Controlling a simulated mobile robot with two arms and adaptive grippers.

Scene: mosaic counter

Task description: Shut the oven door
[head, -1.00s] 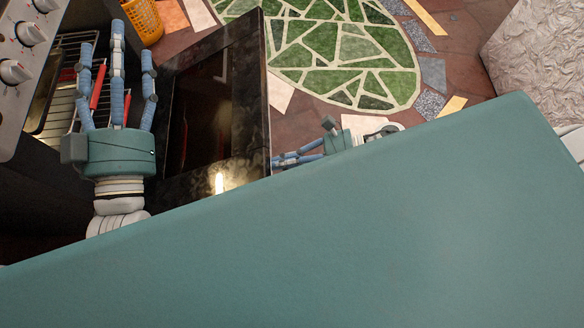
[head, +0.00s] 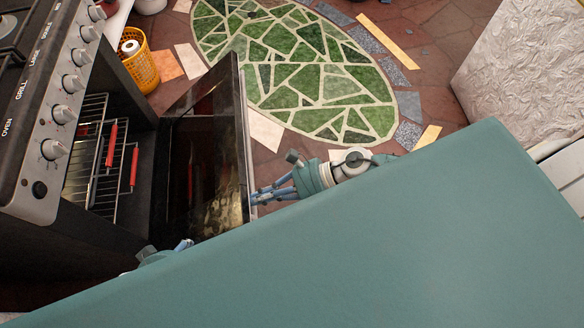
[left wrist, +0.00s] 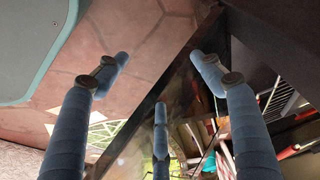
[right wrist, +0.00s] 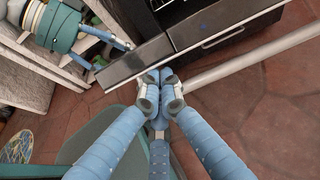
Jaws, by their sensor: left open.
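The oven (head: 52,140) stands at the left of the head view. Its dark glass door (head: 205,150) stands open, with wire racks (head: 84,165) showing inside. My right gripper (head: 256,197) is at the outer side of the door, by its edge. In the right wrist view its fingertips (right wrist: 160,88) are together, beside a grey bar (right wrist: 240,60); I cannot tell whether they touch it. My left gripper (head: 186,245) is mostly hidden behind my teal body in the head view. In the left wrist view its fingers (left wrist: 165,85) are spread and empty, near the dark door edge.
Red-handled items (head: 134,166) are at the racks. A yellow basket (head: 138,68) stands on the floor past the oven. A green mosaic floor area (head: 300,75) is clear beyond the door. A white textured block (head: 515,75) is at the right.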

